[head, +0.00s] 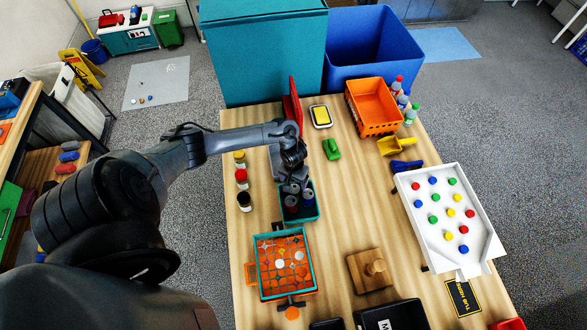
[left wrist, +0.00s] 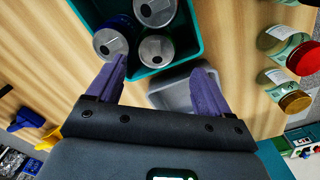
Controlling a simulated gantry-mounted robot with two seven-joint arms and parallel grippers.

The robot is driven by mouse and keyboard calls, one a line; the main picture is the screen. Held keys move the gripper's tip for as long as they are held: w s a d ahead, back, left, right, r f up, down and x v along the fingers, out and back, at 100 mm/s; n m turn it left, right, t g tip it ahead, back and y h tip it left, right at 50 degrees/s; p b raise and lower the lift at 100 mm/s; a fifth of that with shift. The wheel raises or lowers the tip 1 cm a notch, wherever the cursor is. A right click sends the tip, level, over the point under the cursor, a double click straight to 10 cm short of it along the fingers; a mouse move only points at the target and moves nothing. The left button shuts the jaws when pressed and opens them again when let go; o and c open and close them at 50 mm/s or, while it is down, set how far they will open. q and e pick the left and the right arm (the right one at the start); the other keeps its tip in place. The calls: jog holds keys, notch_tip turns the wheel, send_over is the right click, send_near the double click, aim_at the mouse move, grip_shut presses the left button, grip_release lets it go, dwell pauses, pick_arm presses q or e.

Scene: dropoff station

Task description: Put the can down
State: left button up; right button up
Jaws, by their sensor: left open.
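A teal bin (head: 316,214) stands on the wooden table below my left gripper (head: 293,167). In the left wrist view the bin (left wrist: 193,48) holds three cans: a dark blue can (left wrist: 112,42) at the left, one can (left wrist: 155,10) at the top and one can (left wrist: 156,51) in the middle, all upright with lids up. In the head view the arm partly hides the bin. My right gripper is not in view.
Three jars (head: 242,179) stand left of the bin. A grey container (left wrist: 178,92) lies beside the bin. A teal-rimmed tray (head: 257,272) is in front, a wooden block with a knob (head: 369,272) to its right. The white pegged board (head: 413,221) is at the right. The table centre is clear.

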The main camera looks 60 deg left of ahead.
pick_arm(q)
notch_tip(320, 180, up, 9)
jog(key=p, duration=0.1)
jog(key=d+r+m+t+h, duration=0.15)
jog(key=d+m+t, duration=0.45)
jog(key=d, duration=1.5)
jog(key=s+r+m+g+y, duration=0.1)
jog(key=s+r+m+g, duration=0.1)
jog(key=s+r, duration=0.8)
jog(key=shift+s+d+r+m+p, duration=0.35)
jog(key=shift+s+m, duration=0.1)
jog(key=shift+m, duration=0.25)
